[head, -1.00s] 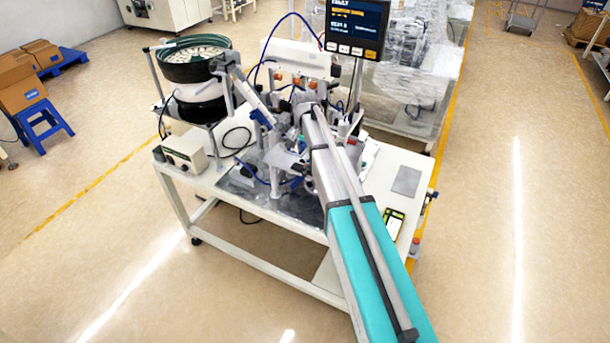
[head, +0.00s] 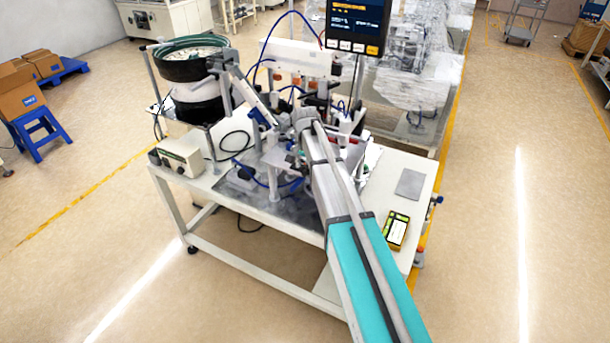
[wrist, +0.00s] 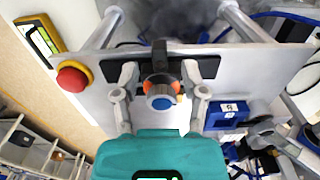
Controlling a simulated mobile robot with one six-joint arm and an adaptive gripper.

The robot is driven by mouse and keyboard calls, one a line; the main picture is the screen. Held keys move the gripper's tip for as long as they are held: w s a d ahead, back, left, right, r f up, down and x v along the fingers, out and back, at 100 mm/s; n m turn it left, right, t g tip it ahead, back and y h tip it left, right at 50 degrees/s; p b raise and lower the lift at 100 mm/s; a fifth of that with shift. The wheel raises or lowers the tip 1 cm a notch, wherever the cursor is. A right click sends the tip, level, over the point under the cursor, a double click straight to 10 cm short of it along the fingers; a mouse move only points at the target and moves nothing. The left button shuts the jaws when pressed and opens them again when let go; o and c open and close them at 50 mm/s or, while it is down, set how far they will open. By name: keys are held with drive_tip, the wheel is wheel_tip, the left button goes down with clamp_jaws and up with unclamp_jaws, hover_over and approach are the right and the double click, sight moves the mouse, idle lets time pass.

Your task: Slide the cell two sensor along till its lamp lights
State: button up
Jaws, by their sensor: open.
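In the wrist view a round sensor (wrist: 161,101) with a blue face and orange around it sits at a slotted grey plate (wrist: 100,107). A dark upright strip stands behind it. My gripper (wrist: 160,84) is open, with one grey finger on each side of the sensor and a gap showing to each. I cannot make out a lit lamp on the sensor. In the head view my arm reaches over the machine table, and its end hides the sensor and fingertips.
A red button on a yellow base (wrist: 72,77) is at the plate's left. A blue block with a white label (wrist: 228,113) is at the right. In the head view, a bowl feeder (head: 188,62) stands left, a screen (head: 356,22) behind, and a yellow device (head: 396,230) on the table.

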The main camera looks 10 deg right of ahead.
drive_tip(key=shift+f+b, duration=0.75)
drive_tip(key=shift+f, duration=0.3)
clamp_jaws()
